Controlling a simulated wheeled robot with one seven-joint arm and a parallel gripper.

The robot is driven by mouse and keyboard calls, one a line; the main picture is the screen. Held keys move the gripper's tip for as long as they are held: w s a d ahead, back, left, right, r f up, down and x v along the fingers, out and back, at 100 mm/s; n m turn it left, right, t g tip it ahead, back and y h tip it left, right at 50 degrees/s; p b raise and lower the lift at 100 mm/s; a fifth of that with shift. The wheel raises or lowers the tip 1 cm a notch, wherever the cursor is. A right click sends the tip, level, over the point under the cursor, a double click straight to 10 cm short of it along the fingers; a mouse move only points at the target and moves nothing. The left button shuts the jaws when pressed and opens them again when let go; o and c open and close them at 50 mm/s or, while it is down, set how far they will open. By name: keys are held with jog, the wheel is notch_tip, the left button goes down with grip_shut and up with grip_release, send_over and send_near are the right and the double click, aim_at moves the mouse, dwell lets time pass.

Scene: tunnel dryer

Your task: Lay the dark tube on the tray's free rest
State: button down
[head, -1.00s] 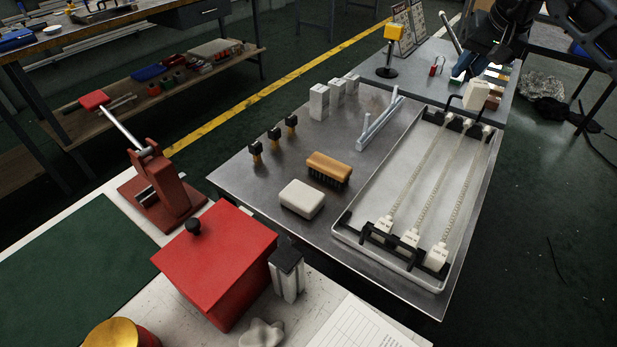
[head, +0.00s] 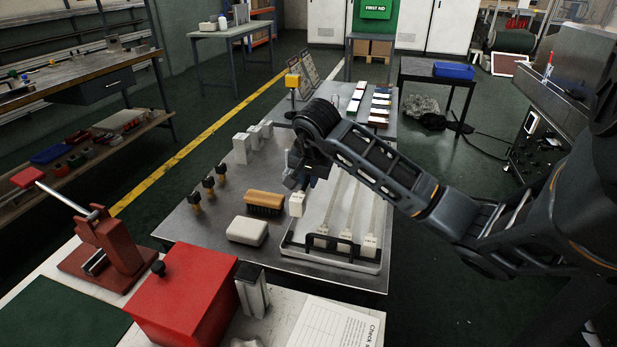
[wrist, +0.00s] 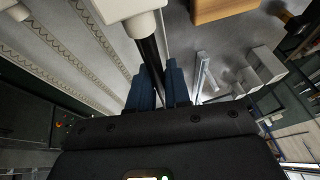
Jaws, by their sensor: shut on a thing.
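My gripper (wrist: 158,88) is shut on the dark tube (wrist: 150,50), which has a white end cap (wrist: 128,10). In the head view my gripper (head: 303,172) is over the tray's left side, and the cap (head: 297,204) hangs below it; the arm hides most of the tube. The tray (head: 335,262) holds three clear tubes (head: 350,205) with white caps, resting in a black rack (head: 292,240). The rack's left end, beside the left clear tube, is free. The tube appears above the tray; its exact height is unclear. The rack's far end is hidden behind my arm.
A wooden brush (head: 265,198) and a white block (head: 247,231) lie left of the tray. Upright white blocks (head: 242,148) and black-topped pegs (head: 195,200) stand farther left. A red box (head: 185,300) stands on the near bench. A yellow-topped stand (head: 292,82) is behind.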

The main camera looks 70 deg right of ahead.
jog(key=shift+f+b, duration=0.1)
jog(key=shift+b, duration=0.6)
jog(key=b, duration=0.6)
send_over(308, 211)
jog(key=a, duration=0.1)
jog(key=f, duration=0.5)
jog(key=shift+s+a+f, duration=0.2)
jog(key=shift+s+f, duration=0.05)
jog(key=shift+s, duration=0.15)
jog(key=shift+b, duration=1.2)
dwell(0.7)
jog(key=shift+f+b, duration=1.6)
jog(key=shift+b, duration=0.5)
jog(key=c, duration=1)
grip_release()
jog(key=v, duration=0.8)
